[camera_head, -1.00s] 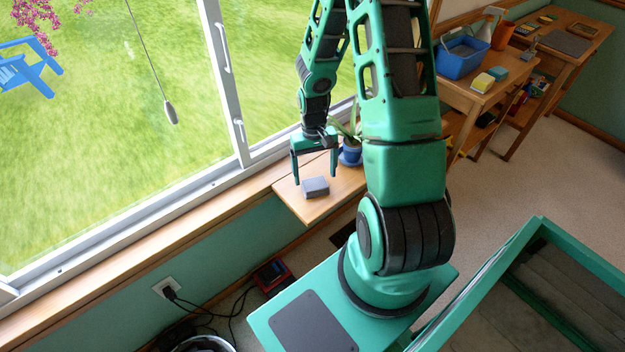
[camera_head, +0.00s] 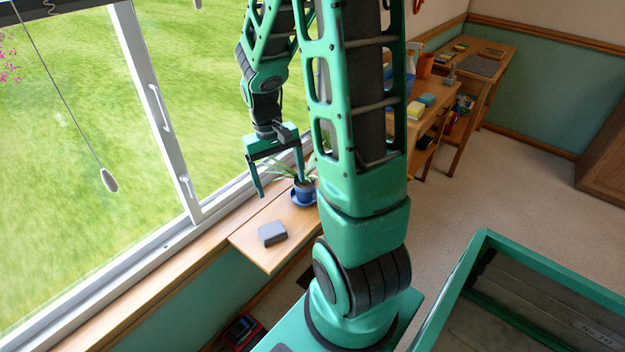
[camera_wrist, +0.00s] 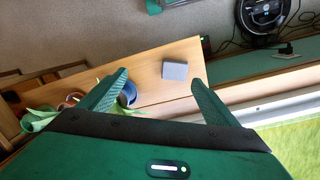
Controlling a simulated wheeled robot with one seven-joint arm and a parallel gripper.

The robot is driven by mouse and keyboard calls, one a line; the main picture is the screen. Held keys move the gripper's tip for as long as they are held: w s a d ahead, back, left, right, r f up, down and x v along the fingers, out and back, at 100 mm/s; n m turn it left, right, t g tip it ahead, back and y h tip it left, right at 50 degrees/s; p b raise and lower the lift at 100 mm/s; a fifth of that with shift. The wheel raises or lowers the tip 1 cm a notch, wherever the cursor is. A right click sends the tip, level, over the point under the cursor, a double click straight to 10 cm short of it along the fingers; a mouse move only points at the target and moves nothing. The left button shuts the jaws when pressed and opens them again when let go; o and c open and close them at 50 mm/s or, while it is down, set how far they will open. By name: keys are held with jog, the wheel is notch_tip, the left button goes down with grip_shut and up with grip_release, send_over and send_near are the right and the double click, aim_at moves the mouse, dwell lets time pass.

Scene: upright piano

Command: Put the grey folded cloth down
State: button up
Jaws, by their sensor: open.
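The grey folded cloth (camera_head: 272,233) lies flat on a small wooden shelf (camera_head: 262,258) below the window. It also shows in the wrist view (camera_wrist: 175,70), beyond my fingertips and between their lines. My gripper (camera_head: 281,183) is open and empty, raised above the shelf and apart from the cloth. In the wrist view its two green fingers (camera_wrist: 160,80) are spread wide with nothing between them.
The window frame (camera_head: 160,110) runs along the left. A wooden table (camera_head: 432,125) with several items stands farther back.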

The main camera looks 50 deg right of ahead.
jog(key=s+a+r+m, duration=0.1)
jog(key=s+r, duration=0.5)
jog(key=s, duration=0.2)
jog(key=s+a+r+t, duration=0.1)
jog(key=s+a+r, duration=0.1)
jog(key=s+r, duration=0.4)
jog(key=s, duration=0.3)
jog(key=shift+a+r+m+y, duration=0.15)
jog(key=shift+r+m+y, duration=0.2)
jog(key=shift+m+y, duration=0.05)
jog(key=shift+s, duration=0.1)
jog(key=shift+w+f, duration=0.25)
jog(key=shift+w, duration=0.4)
jog(key=shift+c, duration=0.2)
